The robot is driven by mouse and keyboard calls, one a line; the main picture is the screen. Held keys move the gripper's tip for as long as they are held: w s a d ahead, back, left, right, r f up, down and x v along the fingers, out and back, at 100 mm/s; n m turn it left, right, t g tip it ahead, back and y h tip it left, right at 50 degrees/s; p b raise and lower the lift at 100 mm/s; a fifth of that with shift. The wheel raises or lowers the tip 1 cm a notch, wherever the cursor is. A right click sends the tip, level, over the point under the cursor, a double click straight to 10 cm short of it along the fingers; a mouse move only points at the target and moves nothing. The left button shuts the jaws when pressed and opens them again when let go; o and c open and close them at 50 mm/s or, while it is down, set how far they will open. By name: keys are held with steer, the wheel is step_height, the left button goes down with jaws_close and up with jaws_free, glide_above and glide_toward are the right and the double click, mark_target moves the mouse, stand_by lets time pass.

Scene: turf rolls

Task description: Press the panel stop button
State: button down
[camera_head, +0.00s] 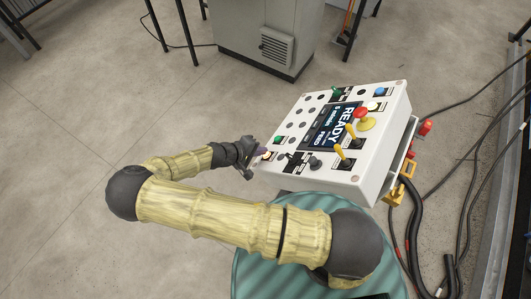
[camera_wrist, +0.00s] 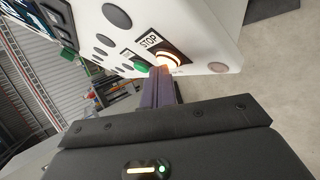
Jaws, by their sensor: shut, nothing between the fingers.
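The white control panel (camera_head: 375,165) has a lit screen reading READY. In the wrist view a glowing orange-white button (camera_wrist: 171,59) sits beside the STOP label (camera_wrist: 150,41), near the panel's edge. It also shows as a small glow in the head view (camera_head: 267,156). My gripper (camera_head: 260,153) is at the panel's left corner. In the wrist view its shut, empty purple fingers (camera_wrist: 160,74) point at the stop button, with the tips overlapping its near edge. I cannot tell whether they touch it.
A green button (camera_wrist: 142,66) is just left of the stop button. A red knob on a yellow base (camera_head: 366,119), yellow levers (camera_head: 345,158) and other buttons are on the panel. A grey cabinet (camera_head: 262,35) stands behind. Black cables (camera_head: 410,215) lie at right. Floor at left is clear.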

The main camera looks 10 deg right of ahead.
stand_by(0.4)
steer(key=shift+w+a+r, duration=0.3)
steer(key=shift+a+r, duration=0.1)
steer(key=shift+r, duration=0.2)
steer(key=shift+r, duration=0.1)
steer(key=r, duration=0.1)
steer(key=w+a+r+p, duration=0.1)
steer(key=w+a+r, duration=0.1)
steer(key=shift+a+r+p, duration=0.25)
steer(key=shift+r+p, duration=0.1)
steer(key=shift+p, duration=0.05)
stand_by(0.9)
